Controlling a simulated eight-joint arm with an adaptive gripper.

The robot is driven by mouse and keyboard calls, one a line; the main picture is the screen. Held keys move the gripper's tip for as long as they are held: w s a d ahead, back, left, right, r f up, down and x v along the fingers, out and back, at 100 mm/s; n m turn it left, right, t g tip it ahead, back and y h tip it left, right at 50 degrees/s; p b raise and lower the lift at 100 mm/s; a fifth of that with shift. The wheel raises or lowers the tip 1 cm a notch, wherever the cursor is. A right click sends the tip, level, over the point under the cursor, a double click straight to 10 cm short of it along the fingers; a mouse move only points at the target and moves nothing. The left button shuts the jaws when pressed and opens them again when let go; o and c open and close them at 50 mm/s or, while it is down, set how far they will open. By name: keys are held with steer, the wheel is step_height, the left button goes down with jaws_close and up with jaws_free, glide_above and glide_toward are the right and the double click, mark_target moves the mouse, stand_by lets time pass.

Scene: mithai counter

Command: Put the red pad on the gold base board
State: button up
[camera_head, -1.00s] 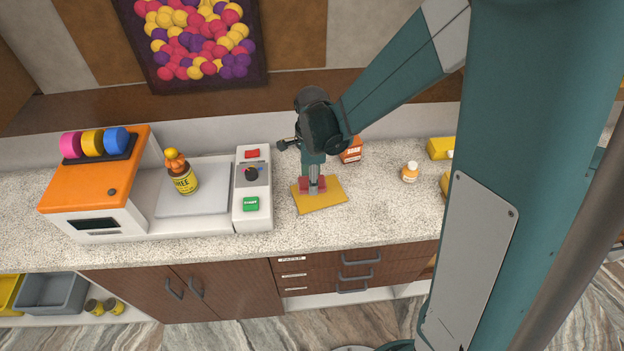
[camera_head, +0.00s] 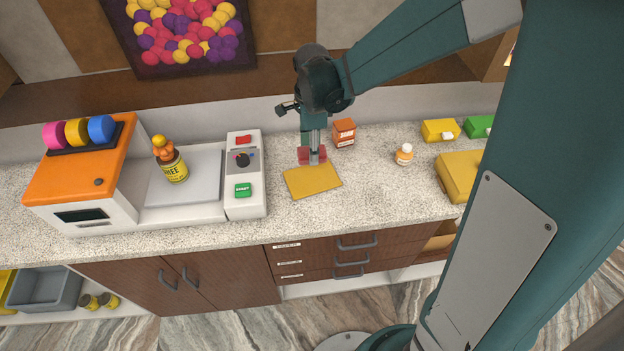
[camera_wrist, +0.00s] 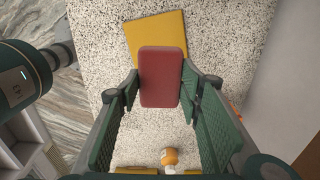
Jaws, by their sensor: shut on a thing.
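The red pad (camera_head: 304,156) is a small block held between the fingertips of my gripper (camera_head: 313,158). In the wrist view the red pad (camera_wrist: 160,77) sits between the two fingers, covering the near part of the gold board in that view. The gold base board (camera_head: 313,181) lies flat on the speckled counter, its top bare in the head view. My gripper with the pad is at the board's far edge, nearer the wall. The pad seems raised; its exact height above the counter cannot be told. The gold board also shows in the wrist view (camera_wrist: 158,32).
An orange-red box (camera_head: 344,133) stands close right of my gripper. A small white-and-orange bottle (camera_head: 404,155) is further right, with yellow boxes (camera_head: 440,130) beyond. A machine with a green button (camera_head: 243,190) stands left of the board. Counter front of the board is clear.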

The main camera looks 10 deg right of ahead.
stand_by(0.3)
glide_above(312, 178)
steer(key=shift+f, duration=2.95)
steer(key=shift+f, duration=0.1)
steer(key=shift+f, duration=1.95)
steer(key=shift+f+b, duration=0.2)
steer(key=shift+b, duration=0.25)
steer(key=o, duration=0.9)
steer(key=shift+r, duration=0.15)
steer(key=shift+r+p, duration=0.55)
steer(key=shift+r, duration=5.5)
